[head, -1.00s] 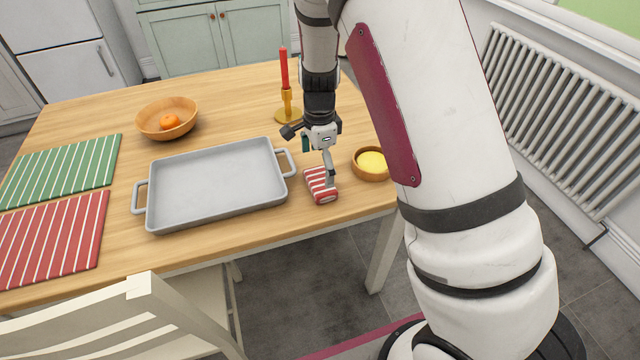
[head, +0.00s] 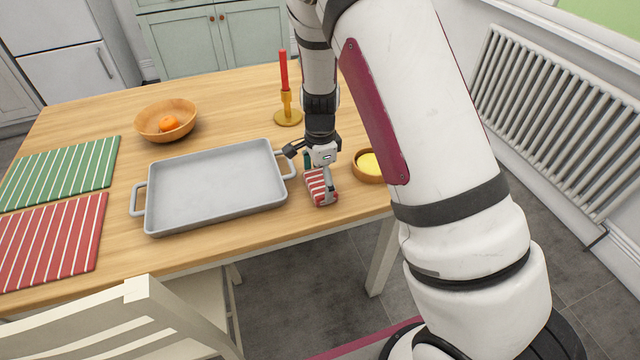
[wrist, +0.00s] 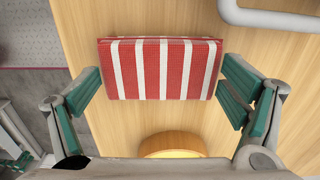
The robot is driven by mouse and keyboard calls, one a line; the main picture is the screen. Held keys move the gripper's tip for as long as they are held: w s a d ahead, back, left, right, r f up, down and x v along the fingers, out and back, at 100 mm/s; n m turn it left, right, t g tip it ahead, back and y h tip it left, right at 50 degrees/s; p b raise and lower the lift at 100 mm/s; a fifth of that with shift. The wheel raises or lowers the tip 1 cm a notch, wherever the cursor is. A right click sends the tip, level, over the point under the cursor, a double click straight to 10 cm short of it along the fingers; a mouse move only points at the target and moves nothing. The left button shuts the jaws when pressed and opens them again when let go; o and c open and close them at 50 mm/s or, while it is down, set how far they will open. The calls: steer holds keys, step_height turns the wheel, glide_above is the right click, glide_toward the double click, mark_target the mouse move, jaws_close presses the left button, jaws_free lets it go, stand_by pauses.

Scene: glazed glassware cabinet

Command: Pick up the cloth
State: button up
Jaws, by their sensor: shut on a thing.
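The cloth (head: 318,188) is a folded red and white striped bundle near the front right edge of the table, between the grey tray and a small bowl. It fills the middle of the wrist view (wrist: 160,70). My gripper (head: 322,184) points down over it. In the wrist view its green-padded fingers (wrist: 160,90) stand at the cloth's left and right ends, and it is shut on the cloth. I cannot tell any gap between the cloth and the table. The cloth's underside is hidden.
A grey tray (head: 215,190) lies left of the cloth, its handle close by. A small wooden bowl with yellow contents (head: 368,164) is on the right. A red candle (head: 284,72) in a brass holder stands behind. Striped placemats (head: 50,240) lie at left.

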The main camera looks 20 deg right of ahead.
mark_target(320, 182)
steer(key=shift+r, duration=0.15)
steer(key=shift+r, duration=0.6)
step_height(320, 182, up, 2)
steer(key=shift+r, duration=0.2)
steer(key=s+r+p, duration=0.1)
steer(key=s, duration=1.5)
steer(key=o, duration=0.6)
steer(key=c, duration=0.5)
